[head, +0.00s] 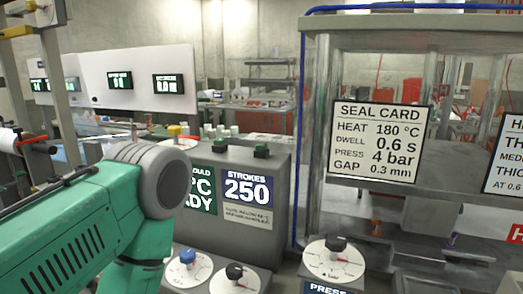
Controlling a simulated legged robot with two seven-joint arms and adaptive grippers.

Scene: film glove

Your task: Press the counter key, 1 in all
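A grey console has a blue-purple STROKES panel (248,189) reading 250, likely the counter. On the console's top edge sit a dark key with a green base (262,152) above that panel and a similar one (219,146) to its left. I cannot tell for certain which one is the counter key. My green left arm with its grey joint fills the lower left and hides part of the console. Neither gripper shows in the head view.
A blue knob (187,258) and black knobs (235,272) (336,244) stand on white dials in front. A clear-walled machine with a SEAL CARD (376,142) rises at the right.

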